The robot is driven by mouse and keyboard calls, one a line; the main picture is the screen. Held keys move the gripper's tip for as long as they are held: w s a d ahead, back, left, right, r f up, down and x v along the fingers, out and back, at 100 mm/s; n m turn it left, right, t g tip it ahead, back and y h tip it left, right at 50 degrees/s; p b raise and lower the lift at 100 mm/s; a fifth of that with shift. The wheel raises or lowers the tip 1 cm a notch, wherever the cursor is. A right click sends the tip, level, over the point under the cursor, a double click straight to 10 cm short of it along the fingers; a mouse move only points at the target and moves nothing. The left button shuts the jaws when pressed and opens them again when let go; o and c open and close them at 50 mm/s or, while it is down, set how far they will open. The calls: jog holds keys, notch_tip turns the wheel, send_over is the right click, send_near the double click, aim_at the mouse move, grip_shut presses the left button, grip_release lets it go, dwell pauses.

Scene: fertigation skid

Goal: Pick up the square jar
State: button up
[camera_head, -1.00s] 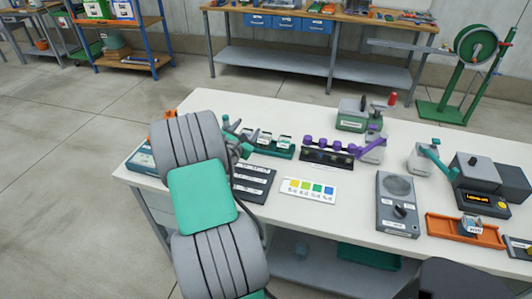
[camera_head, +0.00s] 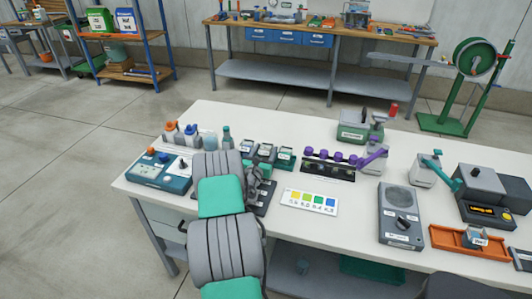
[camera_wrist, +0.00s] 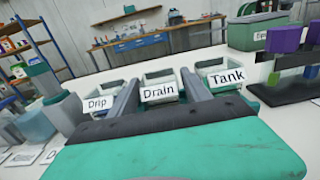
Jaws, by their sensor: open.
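My gripper (camera_wrist: 160,82) is open and empty, its two dark fingers pointing at the labelled holders in the wrist view. In the head view my arm largely hides it. A squarish container with a white label (camera_head: 475,237) sits in an orange tray (camera_head: 450,246) on the right of the table, far from my gripper. A pale translucent container (camera_wrist: 30,124) shows at the left of the wrist view. I cannot tell for certain which is the square jar. The green-white holders read Drip (camera_wrist: 98,104), Drain (camera_wrist: 158,92) and Tank (camera_wrist: 226,78).
Bottles with orange caps (camera_head: 170,130) and a teal control box (camera_head: 160,170) stand at the table's left. A purple-knobbed rack (camera_head: 328,163), a colour card (camera_head: 309,201) and a grey dial device (camera_head: 400,215) stand further right.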

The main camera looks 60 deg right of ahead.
jog(key=shift+w+d, duration=0.1)
jog(key=shift+d, duration=0.25)
jog(key=shift+c, duration=0.6)
jog(key=c, duration=1.1)
jog(key=shift+r, duration=0.1)
